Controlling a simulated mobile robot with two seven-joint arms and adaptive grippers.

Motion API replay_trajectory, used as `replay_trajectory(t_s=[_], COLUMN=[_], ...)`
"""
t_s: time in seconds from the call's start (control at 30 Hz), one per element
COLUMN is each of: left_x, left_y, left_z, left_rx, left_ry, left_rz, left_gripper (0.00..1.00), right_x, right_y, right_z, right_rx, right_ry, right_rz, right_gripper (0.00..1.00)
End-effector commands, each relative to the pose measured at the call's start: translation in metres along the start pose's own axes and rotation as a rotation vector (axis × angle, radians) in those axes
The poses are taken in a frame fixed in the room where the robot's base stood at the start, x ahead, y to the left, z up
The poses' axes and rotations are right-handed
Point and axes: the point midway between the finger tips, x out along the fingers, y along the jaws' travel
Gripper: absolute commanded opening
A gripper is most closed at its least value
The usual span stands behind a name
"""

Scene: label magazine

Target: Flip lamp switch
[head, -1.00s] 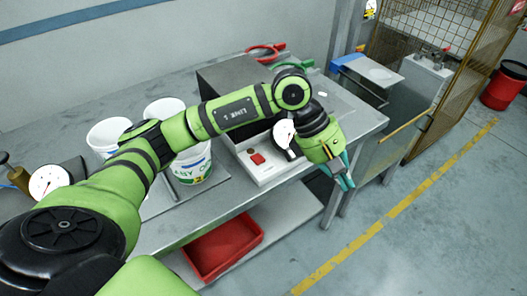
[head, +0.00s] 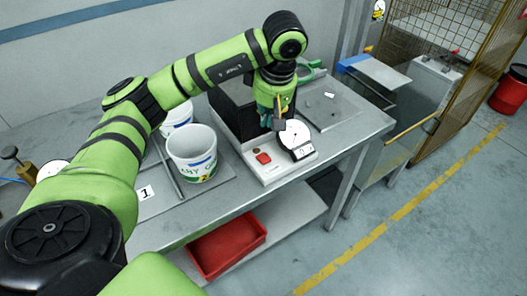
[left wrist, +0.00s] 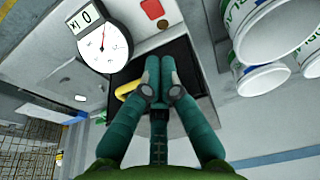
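A white-topped box (head: 272,172) stands at the bench's front edge with a red switch (head: 263,158) on top. A round white dial (head: 294,133) with a small display stands at its right end. The dial (left wrist: 102,42) and the red switch (left wrist: 163,24) also show in the left wrist view. I cannot tell from any marking whether this switch is the lamp's. My left gripper (head: 279,124) points down above the back of the box, left of the dial and apart from the red switch. In the left wrist view its fingers (left wrist: 160,90) meet, with nothing visible between them. My right gripper is out of view.
White buckets (head: 192,155) stand left of the box. A dark panel (head: 228,112) rises behind it. A yellow bar (left wrist: 127,90) shows beside the fingertips. A red bin (head: 226,246) sits on the lower shelf.

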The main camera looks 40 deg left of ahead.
Motion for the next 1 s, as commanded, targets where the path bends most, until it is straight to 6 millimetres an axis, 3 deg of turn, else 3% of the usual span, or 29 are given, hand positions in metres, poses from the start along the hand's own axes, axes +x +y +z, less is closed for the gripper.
replay_trajectory(t_s=[0.17, 0.6, 0.8, 1.0], left_x=[0.024, 0.107, 0.128, 0.134], left_y=[-0.001, -0.001, -0.001, 0.000], left_z=[0.002, 0.006, 0.013, 0.015], left_rx=[0.000, 0.002, 0.001, 0.002], left_ry=[-0.005, -0.004, -0.002, -0.001], left_rz=[-0.006, -0.006, -0.002, 0.000], left_gripper=[0.00, 0.00, 0.00, 0.00], right_x=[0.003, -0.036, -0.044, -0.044], right_y=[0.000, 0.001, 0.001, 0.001], right_z=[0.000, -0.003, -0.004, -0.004], right_rx=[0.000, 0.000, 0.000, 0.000], right_ry=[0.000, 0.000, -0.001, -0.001], right_rz=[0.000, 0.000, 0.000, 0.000], right_gripper=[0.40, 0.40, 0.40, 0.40])
